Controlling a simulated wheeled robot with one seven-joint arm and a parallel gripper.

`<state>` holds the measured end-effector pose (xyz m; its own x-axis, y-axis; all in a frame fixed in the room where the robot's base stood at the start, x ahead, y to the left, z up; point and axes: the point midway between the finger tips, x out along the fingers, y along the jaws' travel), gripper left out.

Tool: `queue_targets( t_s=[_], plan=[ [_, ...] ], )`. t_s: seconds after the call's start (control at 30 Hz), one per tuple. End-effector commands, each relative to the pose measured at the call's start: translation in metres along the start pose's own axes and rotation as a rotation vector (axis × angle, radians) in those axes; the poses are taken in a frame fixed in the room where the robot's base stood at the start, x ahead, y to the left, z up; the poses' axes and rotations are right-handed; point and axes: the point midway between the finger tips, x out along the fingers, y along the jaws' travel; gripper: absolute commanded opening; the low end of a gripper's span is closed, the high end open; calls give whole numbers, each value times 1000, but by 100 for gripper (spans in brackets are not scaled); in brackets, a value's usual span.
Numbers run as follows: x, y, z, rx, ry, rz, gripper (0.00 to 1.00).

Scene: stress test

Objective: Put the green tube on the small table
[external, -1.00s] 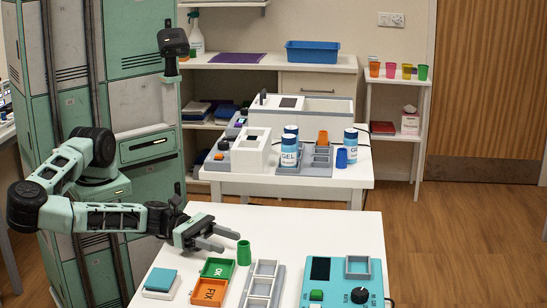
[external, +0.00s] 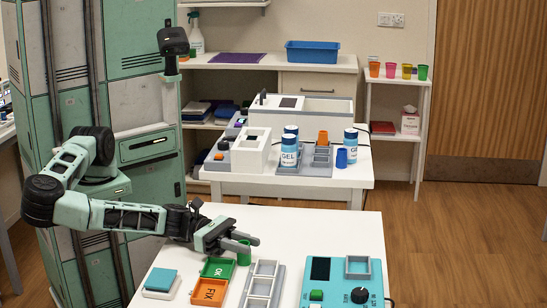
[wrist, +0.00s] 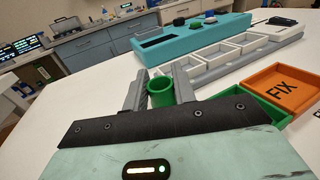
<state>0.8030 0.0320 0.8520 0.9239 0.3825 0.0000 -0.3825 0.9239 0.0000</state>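The green tube (external: 243,256) stands upright on the white front table, near the arm. My gripper (external: 252,244) is low over the table with its two fingers around the tube, one on each side. In the wrist view, the green tube (wrist: 161,94) shows its open top between the fingers of my gripper (wrist: 159,80). The fingers look about as wide apart as before, and I cannot tell whether they touch the tube. A small white table (external: 398,84) stands at the back right, with several coloured cups on top.
On the front table, the orange FIX tray (external: 208,292), green OK tray (external: 217,267), grey compartment rack (external: 262,284) and teal device (external: 345,285) lie close to the tube. A second white table (external: 345,181) with equipment stands behind. Floor at right is clear.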

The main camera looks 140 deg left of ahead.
Motion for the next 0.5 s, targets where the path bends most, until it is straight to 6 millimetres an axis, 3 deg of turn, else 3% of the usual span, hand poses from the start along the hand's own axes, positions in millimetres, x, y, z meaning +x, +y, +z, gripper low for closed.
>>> queue_targets(
  t_s=[0.27, 0.5],
  plan=[
    [0, 0, 2, 0, -1, 0, 1],
    [0, 0, 35, -2, -3, 1, 1]
  ],
)
